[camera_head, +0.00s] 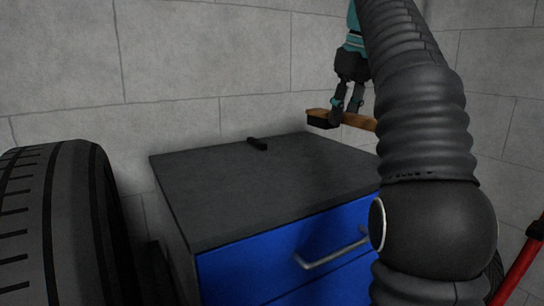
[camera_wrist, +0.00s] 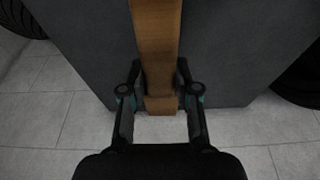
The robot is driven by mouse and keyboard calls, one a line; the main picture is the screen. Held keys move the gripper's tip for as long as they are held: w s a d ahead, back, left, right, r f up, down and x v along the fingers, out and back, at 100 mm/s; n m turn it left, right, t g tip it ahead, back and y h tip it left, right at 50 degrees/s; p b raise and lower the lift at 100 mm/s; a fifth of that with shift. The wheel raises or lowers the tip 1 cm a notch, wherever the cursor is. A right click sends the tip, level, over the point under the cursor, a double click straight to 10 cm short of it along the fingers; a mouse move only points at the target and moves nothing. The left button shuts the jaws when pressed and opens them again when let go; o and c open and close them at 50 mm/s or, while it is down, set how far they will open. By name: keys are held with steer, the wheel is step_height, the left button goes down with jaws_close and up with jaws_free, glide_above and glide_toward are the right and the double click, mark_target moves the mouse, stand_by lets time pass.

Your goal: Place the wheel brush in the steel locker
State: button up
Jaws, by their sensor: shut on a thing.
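The wheel brush (camera_head: 342,119) has a wooden back and dark bristles at its left end. My gripper (camera_head: 347,112) is shut on it and holds it in the air above the right rear part of a dark-topped cabinet. In the wrist view the brush's wooden back (camera_wrist: 157,50) runs between the fingers of my gripper (camera_wrist: 160,95) and out of the top of the picture. My arm hides part of the brush's right end in the head view. I cannot make out a steel locker in either view.
The cabinet (camera_head: 225,190) has a dark grey top and a blue drawer front (camera_head: 275,262) with a metal handle (camera_head: 331,250). A large tyre (camera_head: 62,225) stands at the left. A red bar (camera_head: 520,262) shows at the lower right.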

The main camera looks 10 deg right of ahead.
steer(key=w+a+f+b, duration=0.1)
steer(key=a+f, duration=0.1)
steer(key=a, duration=0.1)
steer(key=w+a+f+b, duration=0.1)
steer(key=a+f, duration=0.1)
steer(key=a, duration=0.2)
steer(key=w+a+f+b, duration=0.1)
steer(key=w+a+f, duration=0.1)
steer(key=a+f, duration=0.1)
steer(key=shift+a, duration=0.3)
steer(key=shift+s+b+x, duration=0.2)
steer(key=shift+b+x, duration=0.35)
steer(key=shift+x, duration=0.35)
steer(key=shift+s+b+x, duration=0.2)
steer(key=shift+b+x, duration=0.3)
steer(key=shift+x, duration=0.45)
steer(key=shift+d+f, duration=0.15)
steer(key=o, duration=1)
steer(key=shift+p+v, duration=2.6)
steer(key=shift+v, duration=3.4)
